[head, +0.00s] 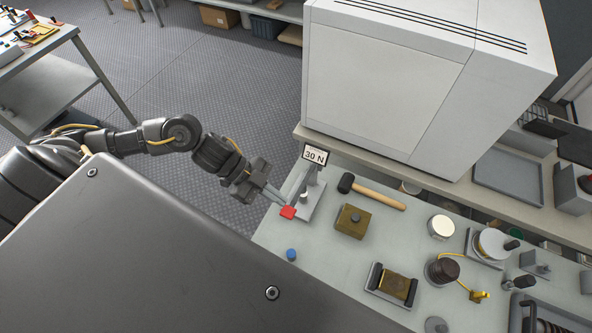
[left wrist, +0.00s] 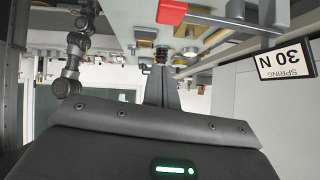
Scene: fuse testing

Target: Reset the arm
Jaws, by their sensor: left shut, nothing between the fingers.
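My left gripper (head: 277,198) reaches in from the left over the near left end of the bench. Its fingers are shut with nothing between them, and their tips are close beside a red block (head: 288,212); I cannot tell if they touch it. The red block is at the near end of a grey fixture (head: 312,200) with a "30 N" sign (head: 315,154). In the left wrist view the red block (left wrist: 172,12) is at the top edge and the spring sign (left wrist: 286,60) is upside down at right. The shut fingers (left wrist: 161,72) point up. No right gripper can be made out.
A mallet (head: 372,192), a brass box (head: 352,221) and a blue knob (head: 291,255) are right of and below the fixture. A white cabinet (head: 385,85) stands behind. Several devices fill the bench's right side. Open floor (head: 220,90) is at the left.

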